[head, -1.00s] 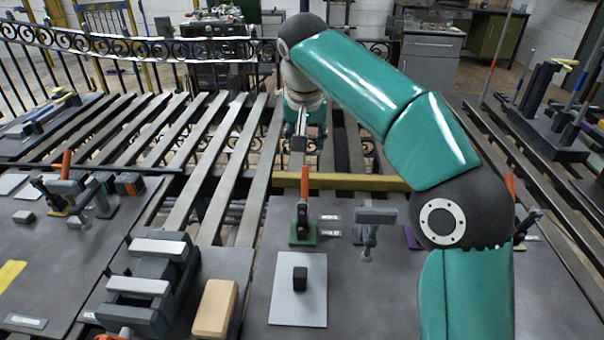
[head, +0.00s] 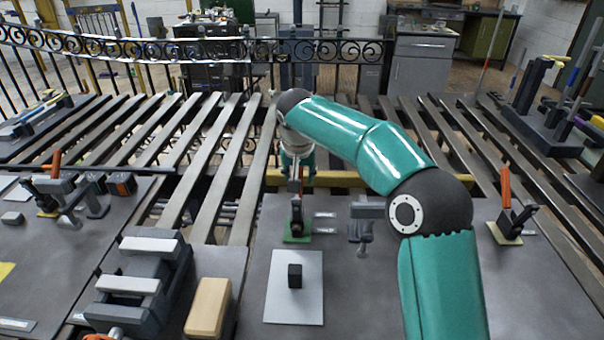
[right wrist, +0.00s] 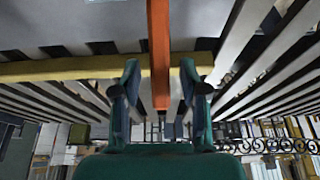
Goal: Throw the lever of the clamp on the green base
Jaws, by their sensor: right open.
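The clamp on the green base (head: 297,239) stands upright behind the pale plate in the head view. Its dark body (head: 297,215) shows, but the upper lever is mostly hidden by my gripper. My right gripper (head: 295,182) is directly above the clamp, pointing down. In the right wrist view the orange lever (right wrist: 159,50) runs between the two open fingers of my right gripper (right wrist: 160,78). A gap shows on each side of the lever, and I cannot tell whether anything touches. My left gripper is not in view.
A clamp with an orange lever (head: 505,188) stands on a cream base at right; another orange-levered clamp (head: 56,165) is at left. A pale plate (head: 308,300) with a black block (head: 295,275) lies in front. A grey fixture (head: 362,230) stands close right of the green base.

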